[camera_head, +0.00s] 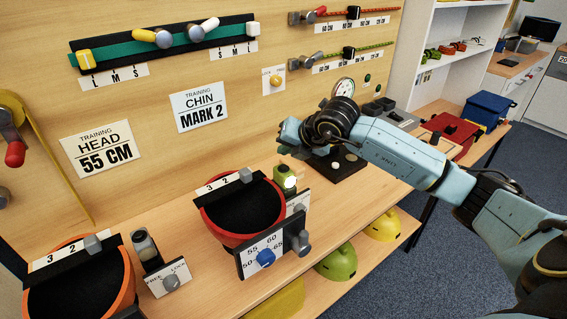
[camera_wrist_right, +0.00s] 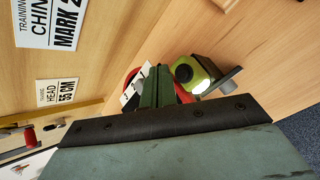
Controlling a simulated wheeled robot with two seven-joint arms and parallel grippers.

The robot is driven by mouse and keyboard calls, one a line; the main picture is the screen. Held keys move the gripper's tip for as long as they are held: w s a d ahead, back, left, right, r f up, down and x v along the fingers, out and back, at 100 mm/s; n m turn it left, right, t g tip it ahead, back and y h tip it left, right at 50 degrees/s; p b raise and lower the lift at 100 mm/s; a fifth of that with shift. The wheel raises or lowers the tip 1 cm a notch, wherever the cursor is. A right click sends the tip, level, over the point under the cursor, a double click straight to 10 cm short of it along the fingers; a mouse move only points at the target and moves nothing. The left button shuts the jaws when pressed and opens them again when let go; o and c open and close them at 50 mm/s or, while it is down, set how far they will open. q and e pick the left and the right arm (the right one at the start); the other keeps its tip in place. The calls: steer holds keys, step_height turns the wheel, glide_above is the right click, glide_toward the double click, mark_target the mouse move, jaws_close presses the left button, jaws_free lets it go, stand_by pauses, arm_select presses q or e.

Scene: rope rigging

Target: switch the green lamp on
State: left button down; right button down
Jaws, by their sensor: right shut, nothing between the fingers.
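The green lamp (camera_head: 284,177) stands on the bench just behind the red-rimmed bowl. Its front face looks bright white, as if lit. In the right wrist view the green lamp (camera_wrist_right: 193,72) sits just right of the finger ends, with a dark round top and a bright white patch at its lower side. My right gripper (camera_head: 287,134) is shut and empty, above and behind the lamp and apart from it. Its closed green-grey fingers show in the right wrist view (camera_wrist_right: 157,88). My left gripper is out of view.
The red-rimmed bowl (camera_head: 204,213) and a dial panel with a blue knob (camera_head: 265,257) stand in front of the lamp. An orange-rimmed bowl (camera_head: 131,283) and a small dark bottle-like object (camera_head: 145,246) are at left. A board with signs rises behind. A dark base (camera_head: 340,168) lies under my right arm.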

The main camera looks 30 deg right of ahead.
mark_target(286, 171)
step_height(286, 171, up, 3)
steer(key=shift+p, duration=0.7)
steer(key=shift+f, duration=0.1)
